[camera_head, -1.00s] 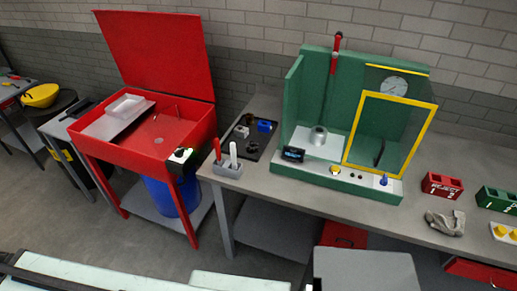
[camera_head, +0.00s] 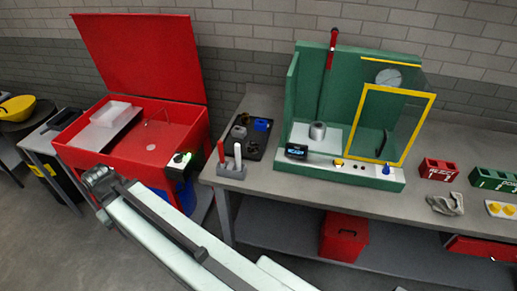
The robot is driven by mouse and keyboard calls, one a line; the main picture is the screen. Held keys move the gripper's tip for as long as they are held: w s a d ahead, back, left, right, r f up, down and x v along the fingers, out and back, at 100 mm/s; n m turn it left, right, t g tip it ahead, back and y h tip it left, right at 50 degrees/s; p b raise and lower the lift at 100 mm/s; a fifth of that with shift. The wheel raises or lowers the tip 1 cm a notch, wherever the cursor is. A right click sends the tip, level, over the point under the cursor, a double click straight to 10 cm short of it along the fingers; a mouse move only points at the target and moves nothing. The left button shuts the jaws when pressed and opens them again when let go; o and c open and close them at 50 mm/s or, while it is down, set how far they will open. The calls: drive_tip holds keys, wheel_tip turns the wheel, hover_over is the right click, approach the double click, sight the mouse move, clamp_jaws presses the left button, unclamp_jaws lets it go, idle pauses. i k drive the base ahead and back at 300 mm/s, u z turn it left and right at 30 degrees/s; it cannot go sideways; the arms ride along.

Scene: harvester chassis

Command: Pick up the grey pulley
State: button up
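A grey, round, stepped part with a hole in its top (camera_head: 317,131), which looks like the grey pulley, stands upright on the white plate inside the green test stand (camera_head: 305,75). A smaller grey part (camera_head: 238,131) lies on the black tray (camera_head: 257,143) to its left; I cannot tell exactly what it is. My pale arm reaches in from the bottom and ends in a grey mechanism (camera_head: 99,182) in front of the red basin, well left of the test stand. No fingers can be made out there, and nothing is seen held.
A red basin with a raised lid (camera_head: 148,55) stands at left. A yellow-framed clear guard (camera_head: 398,90) covers the stand's right side. A holder with red and white handles (camera_head: 230,170) stands at the bench's front left. Red (camera_head: 438,171) and green (camera_head: 494,180) bins stand at right.

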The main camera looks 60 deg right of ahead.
sight(252, 146)
drive_tip(key=z, duration=0.15)
drive_tip(key=i, duration=1)
drive_tip(key=u, duration=0.1)
